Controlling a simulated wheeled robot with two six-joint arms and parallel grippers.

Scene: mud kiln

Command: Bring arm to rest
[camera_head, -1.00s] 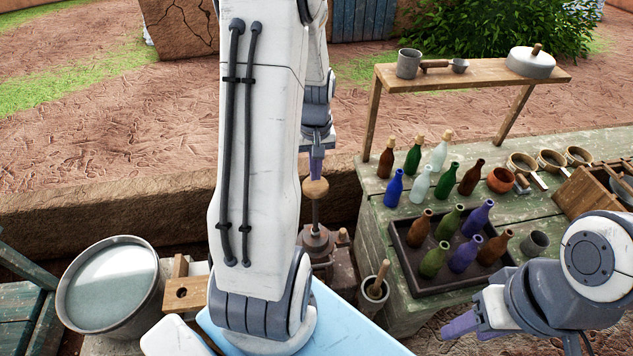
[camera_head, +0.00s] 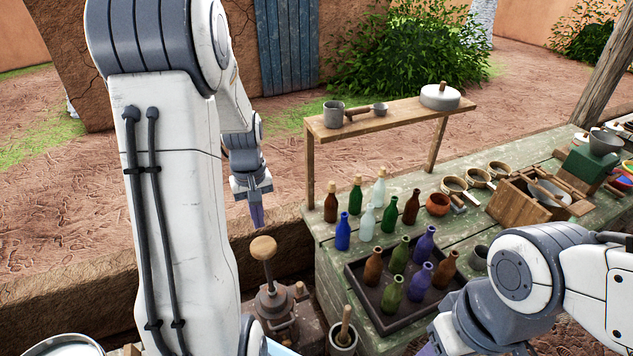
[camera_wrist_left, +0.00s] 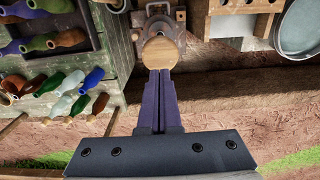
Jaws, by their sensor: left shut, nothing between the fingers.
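My left gripper (camera_head: 257,215) hangs with its purple fingers pointing down, above the round wooden knob (camera_head: 264,248) of a dark metal device in the head view. Its fingers lie together with nothing between them, as the left wrist view (camera_wrist_left: 161,82) also shows. The knob (camera_wrist_left: 160,53) lies just beyond the fingertips there. My left arm fills the left of the head view. My right gripper (camera_head: 430,349) is at the bottom edge, mostly cut off and hidden behind its wrist, so its opening does not show.
The green wooden table (camera_head: 335,262) holds several bottles, a dark tray (camera_head: 372,317) of more bottles, and a wooden shelf (camera_head: 385,120). A wooden box (camera_head: 510,205) stands farther right. A mortar with pestle (camera_head: 343,343) is near the bottom. Open dirt ground (camera_head: 290,160) lies behind.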

